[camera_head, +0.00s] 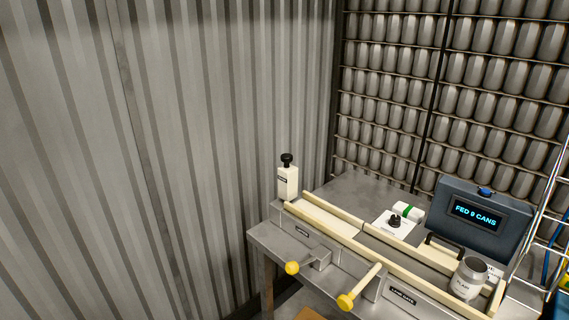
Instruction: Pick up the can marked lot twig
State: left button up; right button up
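One open-topped grey can (468,279) stands upright at the right end of the railed track on the bench. The small lettering on it looks like "PLAIN"; I cannot read "twig" on it. No can that I can read as lot twig shows in the head view. Neither of my grippers is in view.
Racked cans (480,120) line the back; a corrugated wall (190,150) stands left.

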aim_at(471, 273)
jog(key=z, duration=1.25)
